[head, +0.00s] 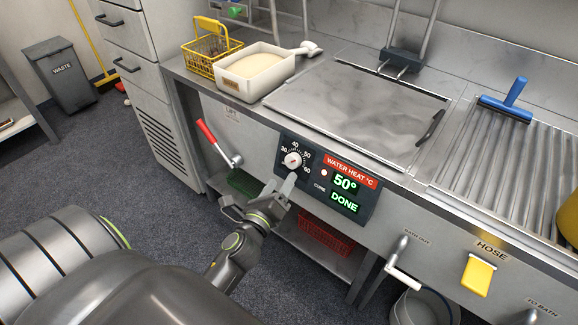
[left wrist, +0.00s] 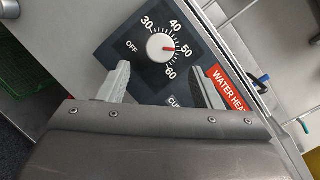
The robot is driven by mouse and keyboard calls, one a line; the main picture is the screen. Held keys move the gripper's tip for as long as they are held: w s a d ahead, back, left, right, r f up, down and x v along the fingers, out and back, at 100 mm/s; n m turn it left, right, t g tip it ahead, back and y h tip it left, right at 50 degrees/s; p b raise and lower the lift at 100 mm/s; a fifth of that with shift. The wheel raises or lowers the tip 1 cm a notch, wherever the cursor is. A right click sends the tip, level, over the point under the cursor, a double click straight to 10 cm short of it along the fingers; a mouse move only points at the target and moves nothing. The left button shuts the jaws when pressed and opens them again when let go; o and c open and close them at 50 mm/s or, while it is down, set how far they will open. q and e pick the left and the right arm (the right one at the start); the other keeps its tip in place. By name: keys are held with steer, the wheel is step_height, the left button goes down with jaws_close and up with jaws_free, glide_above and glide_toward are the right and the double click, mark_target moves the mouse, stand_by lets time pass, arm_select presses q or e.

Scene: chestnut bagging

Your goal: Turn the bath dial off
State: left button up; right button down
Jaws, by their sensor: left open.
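The bath dial (head: 293,160) is a round white knob on a dark control panel (head: 331,202) on the front of the steel bath unit. In the left wrist view the dial (left wrist: 161,48) has a red pointer turned to about 50, with OFF marked to its left. The panel's green displays read 50° and DONE. My left gripper (head: 284,186) is open and empty just below the dial in the head view. In the left wrist view its two fingers (left wrist: 160,85) stand apart over the panel, short of the dial. My right gripper is not in view.
A red-handled LIFT lever (head: 208,133) sticks out left of the panel. A cream-filled tray (head: 254,88) and a yellow basket (head: 212,62) stand on the counter above.

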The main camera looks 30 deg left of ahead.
mark_target(291, 164)
arm_select(q)
steer(key=shift+w+a, duration=0.2)
steer(key=shift+w, duration=0.85)
steer(key=shift+w+a, duration=0.2)
steer(key=shift+w, duration=0.8)
steer(key=shift+w+a, duration=0.2)
steer(key=shift+w, duration=0.85)
steer(key=c, duration=1)
